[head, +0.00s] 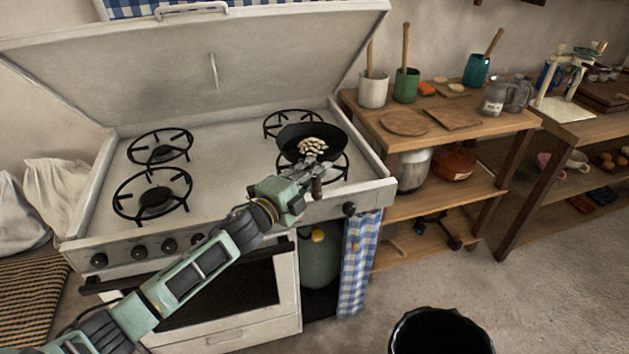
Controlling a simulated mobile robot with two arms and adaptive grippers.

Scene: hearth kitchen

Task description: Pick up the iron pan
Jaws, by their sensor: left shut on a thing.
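The iron pan (332,135) is a dark round pan on the right side of the stove, by the front right burner. A pale, lumpy clump of food (312,146) lies in it. The handle (317,187) points towards me and has a brown end. My left gripper (314,172) reaches in from the lower left and is shut on the pan's handle. The fingers hide part of the handle. I cannot tell whether the pan touches the burner. My right gripper is not in view.
The white stove (220,160) has a raised lid (190,75) behind the burners. A wooden shelf unit (455,130) with cups, boards and jars stands to the right. A black bin (440,335) is on the floor in front. The floor between them is clear.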

